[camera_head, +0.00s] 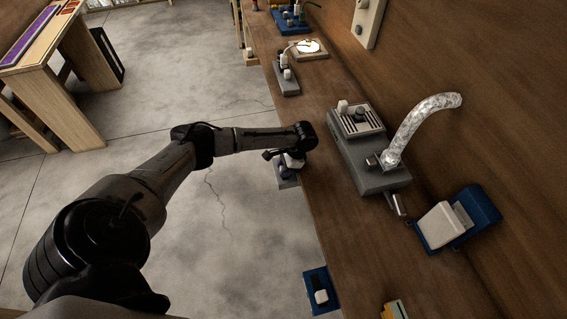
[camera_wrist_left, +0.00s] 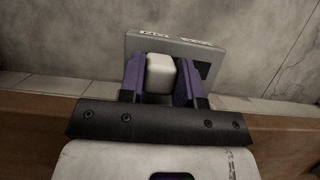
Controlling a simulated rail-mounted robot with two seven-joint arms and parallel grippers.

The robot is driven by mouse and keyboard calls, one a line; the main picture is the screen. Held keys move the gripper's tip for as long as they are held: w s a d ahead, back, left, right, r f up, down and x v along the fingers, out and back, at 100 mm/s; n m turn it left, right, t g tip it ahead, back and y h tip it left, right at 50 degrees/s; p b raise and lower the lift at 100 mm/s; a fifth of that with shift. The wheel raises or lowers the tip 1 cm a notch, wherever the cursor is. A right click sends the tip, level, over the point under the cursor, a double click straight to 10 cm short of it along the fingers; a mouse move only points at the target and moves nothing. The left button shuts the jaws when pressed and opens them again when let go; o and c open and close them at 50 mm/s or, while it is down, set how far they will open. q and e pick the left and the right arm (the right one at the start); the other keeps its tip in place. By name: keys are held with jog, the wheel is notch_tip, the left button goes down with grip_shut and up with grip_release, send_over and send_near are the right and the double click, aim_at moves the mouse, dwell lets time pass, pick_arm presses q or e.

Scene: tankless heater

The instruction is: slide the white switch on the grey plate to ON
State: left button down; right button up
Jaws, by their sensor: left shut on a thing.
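The grey plate (camera_head: 288,184) sits at the left edge of the wooden bench, mostly hidden under my left gripper in the head view. In the left wrist view the plate (camera_wrist_left: 204,67) shows behind the fingers, with small pale labels along its far edge, too small to read surely. The white switch (camera_wrist_left: 160,74) is a rounded block standing between my two purple fingers. My left gripper (camera_wrist_left: 161,82) is shut on the switch; in the head view the gripper (camera_head: 289,164) is over the plate. My right gripper is not in view.
A grey heater unit (camera_head: 372,165) with a silver hose (camera_head: 424,120) stands right of the arm. A blue-based white rocker (camera_head: 442,226) is at the lower right. A blue plate with a white knob (camera_head: 321,297) is at the bench's near edge. Concrete floor lies left.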

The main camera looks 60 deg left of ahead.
pick_arm(q)
jog(key=c, duration=1.3)
grip_release()
jog(key=shift+d+r, duration=0.15)
jog(key=o, duration=0.5)
jog(key=shift+d, duration=0.15)
jog(key=p+v, duration=0.2)
jog(key=v, duration=1.1)
jog(key=shift+r, duration=0.3)
jog(key=shift+w, duration=0.1)
